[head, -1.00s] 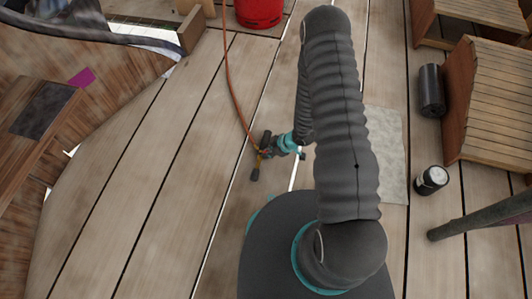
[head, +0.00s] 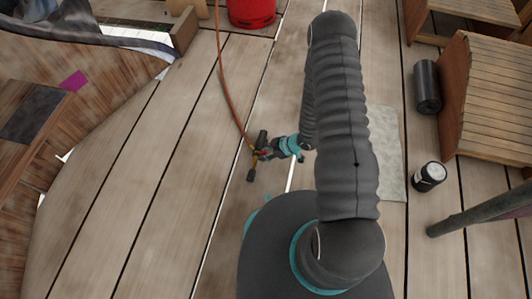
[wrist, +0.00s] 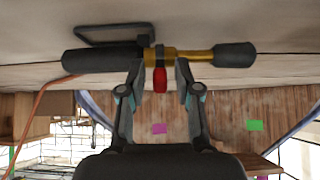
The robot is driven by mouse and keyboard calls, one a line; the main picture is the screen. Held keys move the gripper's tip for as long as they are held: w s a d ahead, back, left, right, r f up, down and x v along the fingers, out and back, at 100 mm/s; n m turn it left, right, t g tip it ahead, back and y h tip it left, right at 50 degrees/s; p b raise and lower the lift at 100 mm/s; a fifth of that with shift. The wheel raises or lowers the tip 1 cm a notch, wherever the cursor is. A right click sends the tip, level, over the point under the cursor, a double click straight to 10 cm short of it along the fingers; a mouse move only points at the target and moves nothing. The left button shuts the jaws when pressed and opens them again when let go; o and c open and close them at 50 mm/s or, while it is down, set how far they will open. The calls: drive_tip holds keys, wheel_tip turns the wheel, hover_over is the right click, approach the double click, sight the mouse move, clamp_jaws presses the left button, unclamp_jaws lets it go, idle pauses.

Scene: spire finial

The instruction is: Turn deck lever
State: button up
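A small red lever (wrist: 160,79) sticks out from a brass pipe (wrist: 190,54) in the wrist view. The pipe has a dark grip at its right end and a thicker black cylinder (wrist: 98,60) at its left end. My gripper (wrist: 160,72) is open, with one finger on each side of the red lever and a gap visible on both sides. In the head view the fitting (head: 252,172) is small on the deck, left of my arm, with my gripper (head: 268,152) at it. My gripper partly hides the fitting there.
An orange hose (head: 222,85) runs from the fitting toward a red container (head: 251,10) at the top. A black-and-white can (head: 430,177), a dark roll (head: 427,88) and wooden furniture (head: 495,95) stand at right. Bare planks (head: 170,180) lie left of the fitting.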

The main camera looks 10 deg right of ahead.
drive_tip(key=v, duration=1.2)
idle(0.6)
